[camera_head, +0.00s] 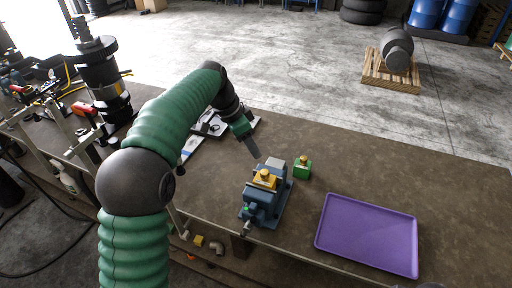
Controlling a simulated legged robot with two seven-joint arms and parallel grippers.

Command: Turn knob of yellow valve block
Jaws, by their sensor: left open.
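The yellow valve block (264,180) sits on top of a blue-grey vise (267,202) near the table's front edge. A small knob seems to show on its top, but it is too small to make out clearly. My left gripper (255,152) is open above and behind the block, a little to its left, and apart from it. My right gripper does not show.
A green block (302,168) stands just right of the vise. A purple tray (367,234) lies empty at the right on the brown table (440,185). Tools and a black cylinder assembly (103,80) stand at the left.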

